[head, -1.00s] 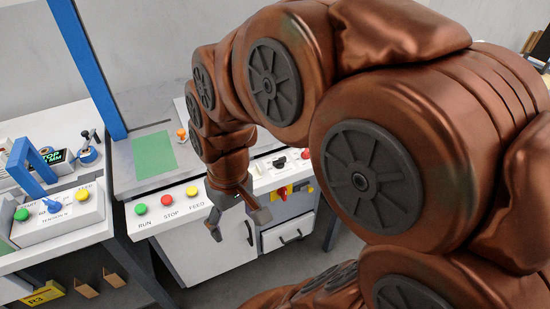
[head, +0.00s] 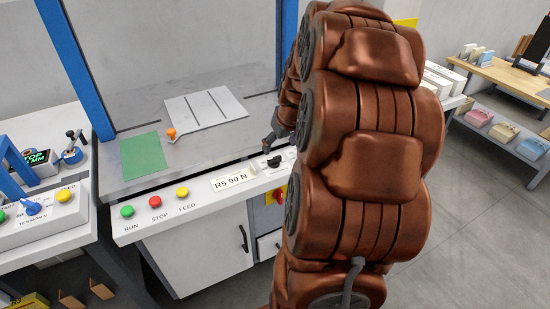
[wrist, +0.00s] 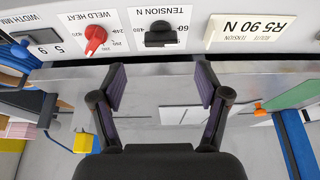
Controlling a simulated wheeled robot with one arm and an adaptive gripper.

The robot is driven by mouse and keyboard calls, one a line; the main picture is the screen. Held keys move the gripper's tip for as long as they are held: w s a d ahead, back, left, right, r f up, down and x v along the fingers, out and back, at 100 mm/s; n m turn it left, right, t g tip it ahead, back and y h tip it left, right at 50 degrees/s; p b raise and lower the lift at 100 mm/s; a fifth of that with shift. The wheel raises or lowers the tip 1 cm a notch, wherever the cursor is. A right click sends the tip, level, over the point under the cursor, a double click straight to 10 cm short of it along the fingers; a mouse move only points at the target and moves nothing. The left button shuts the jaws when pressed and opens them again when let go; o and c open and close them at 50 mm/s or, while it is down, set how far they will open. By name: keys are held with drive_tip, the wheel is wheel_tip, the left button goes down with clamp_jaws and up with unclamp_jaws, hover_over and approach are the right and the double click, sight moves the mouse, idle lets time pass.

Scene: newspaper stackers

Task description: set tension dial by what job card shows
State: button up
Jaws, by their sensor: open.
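The job card (head: 234,179) on the middle machine's front panel reads R5 90 N; it shows upside down in the wrist view (wrist: 250,28). Beside it is the black tension dial (head: 274,161), labelled TENSION N, with a 60 mark legible in the wrist view (wrist: 160,35). The dial's exact setting is too small to tell. My gripper (wrist: 160,78) is open and empty, its fingers pointing toward the panel, with the dial between and beyond the fingertips. In the head view my gripper (head: 270,142) is partly hidden by my arm.
A red WELD HEAT knob (wrist: 96,38) sits close beside the dial. Green (head: 127,211), red (head: 155,202) and yellow (head: 182,192) buttons line the panel's left. A blue post (head: 75,70) rises behind.

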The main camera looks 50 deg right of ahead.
sight(275, 158)
drive_tip(key=shift+p+x, duration=0.55)
drive_tip(key=shift+x, duration=3.2)
drive_tip(key=c, duration=1.2)
